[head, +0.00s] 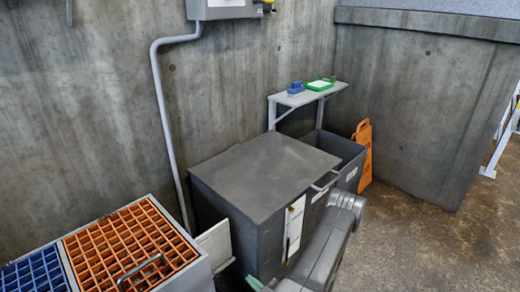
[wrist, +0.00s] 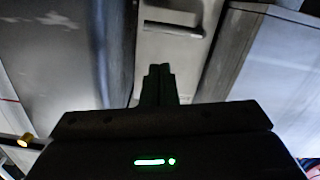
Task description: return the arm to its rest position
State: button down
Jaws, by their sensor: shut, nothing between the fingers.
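My arm (head: 328,247) shows in the head view as grey links at the lower middle, in front of the dark grey lidded bin (head: 262,172). My gripper (wrist: 160,72) shows in the wrist view as dark fingers pressed together at the centre, with nothing between them. Beyond the fingertips is a pale grey panel (wrist: 168,48) with a slot-like recess near its top. The gripper's fingers cannot be made out in the head view.
A crate with orange (head: 130,242) and blue (head: 35,275) grids stands at the lower left. A small shelf (head: 310,95) holds blue and green items. An open bin (head: 345,150) and an orange folded sign (head: 363,150) stand behind. The floor (head: 430,240) at right is clear.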

jog(key=b+x, duration=0.2)
jog(key=x, duration=0.9)
jog(key=shift+s+d, duration=0.1)
